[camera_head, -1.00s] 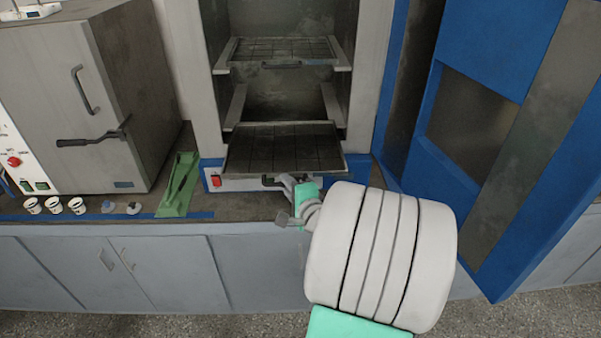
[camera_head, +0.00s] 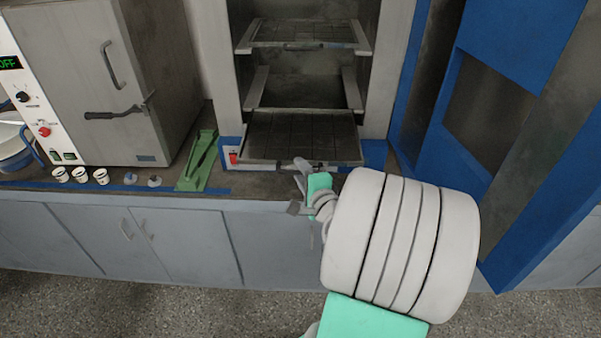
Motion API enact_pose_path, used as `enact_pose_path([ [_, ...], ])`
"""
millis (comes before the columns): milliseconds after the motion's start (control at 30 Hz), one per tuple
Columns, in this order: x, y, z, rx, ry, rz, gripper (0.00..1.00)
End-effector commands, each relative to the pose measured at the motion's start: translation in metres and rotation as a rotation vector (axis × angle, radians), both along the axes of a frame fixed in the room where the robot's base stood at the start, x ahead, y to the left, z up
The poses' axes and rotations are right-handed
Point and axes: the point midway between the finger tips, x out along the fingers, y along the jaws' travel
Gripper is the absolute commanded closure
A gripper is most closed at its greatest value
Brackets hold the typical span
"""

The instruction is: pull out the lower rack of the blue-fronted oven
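The blue-fronted oven (camera_head: 368,153) stands open at the back centre, a red switch (camera_head: 233,158) low on its front. Its lower rack (camera_head: 300,138), a dark flat grid tray, sticks out of the opening towards me. My gripper (camera_head: 309,168) is at the middle of the rack's front edge, where the handle is. The gripper and its mount mostly cover the handle. The fingers are too small and overlapped to tell whether they are closed on it. The upper rack (camera_head: 303,31) sits inside the oven.
The blue oven door (camera_head: 523,48) stands wide open at the right. A grey oven (camera_head: 90,80) with a shut door stands at the left. A green tool (camera_head: 198,160) and several small white cups (camera_head: 80,175) lie on the counter. Floor in front is clear.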

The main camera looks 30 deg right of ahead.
Motion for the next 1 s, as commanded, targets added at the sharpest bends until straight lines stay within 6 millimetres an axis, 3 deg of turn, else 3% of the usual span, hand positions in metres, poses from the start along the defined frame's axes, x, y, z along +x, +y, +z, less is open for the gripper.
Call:
enact_pose_path([
  [267, -0.006, -0.001, 0.001, -0.002, 0.000, -0.005, 0.67],
  [500, -0.050, 0.008, 0.008, -0.002, -0.001, -0.010, 0.67],
  [700, -0.072, 0.014, 0.013, -0.001, 0.000, -0.005, 0.67],
  [1000, -0.075, 0.017, 0.014, 0.000, 0.000, 0.000, 0.67],
])
